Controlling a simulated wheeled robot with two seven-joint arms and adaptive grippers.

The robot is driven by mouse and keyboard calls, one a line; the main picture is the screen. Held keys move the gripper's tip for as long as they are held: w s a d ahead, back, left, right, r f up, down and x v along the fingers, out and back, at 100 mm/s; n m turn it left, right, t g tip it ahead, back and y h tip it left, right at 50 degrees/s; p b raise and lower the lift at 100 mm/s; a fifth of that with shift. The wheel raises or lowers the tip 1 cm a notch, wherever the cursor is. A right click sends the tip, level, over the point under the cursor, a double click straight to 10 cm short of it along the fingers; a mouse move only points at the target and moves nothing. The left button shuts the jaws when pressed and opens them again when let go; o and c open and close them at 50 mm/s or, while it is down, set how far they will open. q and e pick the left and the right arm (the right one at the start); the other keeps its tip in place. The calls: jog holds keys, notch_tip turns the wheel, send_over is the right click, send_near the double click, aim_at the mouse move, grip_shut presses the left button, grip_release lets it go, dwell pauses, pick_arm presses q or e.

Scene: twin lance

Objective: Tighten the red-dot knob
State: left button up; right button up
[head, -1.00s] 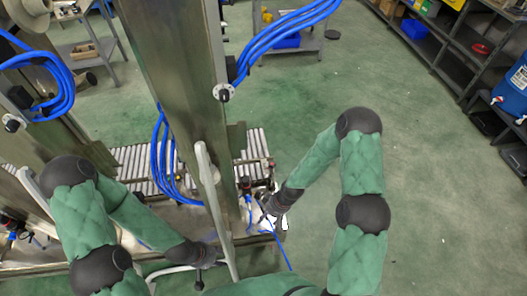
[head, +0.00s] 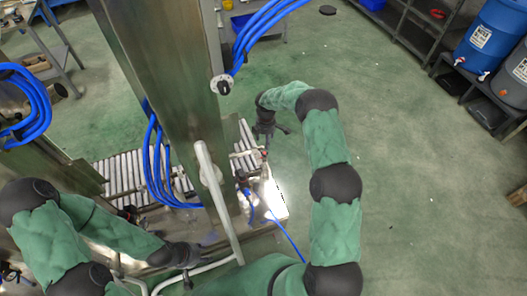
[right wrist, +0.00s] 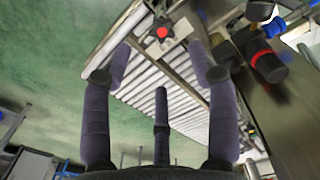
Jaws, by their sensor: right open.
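The red-dot knob (right wrist: 162,31) shows in the right wrist view as a dark knob with a red centre, beside the roller conveyor's rail. My right gripper (right wrist: 158,62) is open and empty; the knob appears beyond its fingertips, roughly centred between them, with no contact visible. In the head view my right gripper (head: 265,138) points down over the conveyor's right end, close to a small red spot that I cannot identify for certain. My left gripper (head: 189,272) is low near the white bent rail, and its fingers are too small to read.
The roller conveyor (head: 122,174) runs behind a tall metal column (head: 165,90) with blue hoses (head: 160,160). A white bent rail (head: 215,190) stands in front. Open green floor lies to the right.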

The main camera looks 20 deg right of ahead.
aim_at(265, 153)
notch_tip(265, 153, down, 10)
jog(key=b, duration=0.2)
jog(key=shift+r+b, duration=0.25)
jog(key=shift+b, duration=0.15)
jog(key=c, duration=1.1)
